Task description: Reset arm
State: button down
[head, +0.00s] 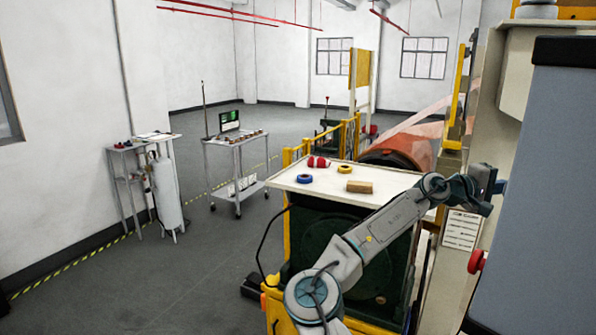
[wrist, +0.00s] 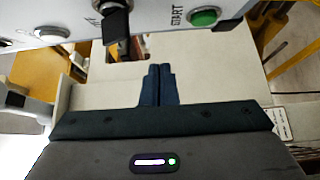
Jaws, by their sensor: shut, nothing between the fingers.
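My gripper (wrist: 158,84) shows in the wrist view with its two dark blue fingers together and nothing between them. Its fingertips point at a control panel (wrist: 150,17) with a green START button (wrist: 203,17), a dark switch knob (wrist: 117,24) and a pale round button (wrist: 52,33). I cannot tell from this view how far the fingertips are from the panel. In the head view my arm (head: 385,222) reaches up and right, and the gripper end is beside the grey-blue cabinet (head: 540,200).
A white worktop (head: 310,180) holds blue tape (head: 304,178), yellow tape (head: 344,169), a red item (head: 318,162) and a wooden block (head: 359,187). A red emergency button (head: 476,261) sticks out near the cabinet. A cart (head: 237,143) and a gas cylinder (head: 165,191) stand left, with open floor between.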

jog(key=w+a+b, duration=0.1)
jog(key=a+b, duration=0.5)
jog(key=a, duration=0.6)
jog(key=s+d+f+m+g+y+b, duration=0.1)
jog(key=s+d+f+g+y+b, duration=0.2)
jog(key=d+f, duration=0.9)
jog(key=s+a+f+t+y, duration=0.3)
jog(key=s+a+f+y, duration=0.2)
jog(key=a+f+y, duration=0.6)
jog(key=s+a+t+y, duration=0.2)
jog(key=s+a, duration=0.3)
jog(key=a, duration=0.5)
jog(key=s+a+t+y, duration=0.1)
jog(key=s+a, duration=0.3)
jog(key=a, duration=0.6)
jog(key=s+a+p, duration=0.1)
jog(key=s+a, duration=0.1)
jog(key=s, duration=0.6)
jog(key=s+a+f+g, duration=0.1)
jog(key=s, duration=0.8)
jog(key=shift+s+a+f+y+p, duration=0.2)
jog(key=shift+s+a+y+p, duration=0.05)
jog(key=shift+a+y+p, duration=0.15)
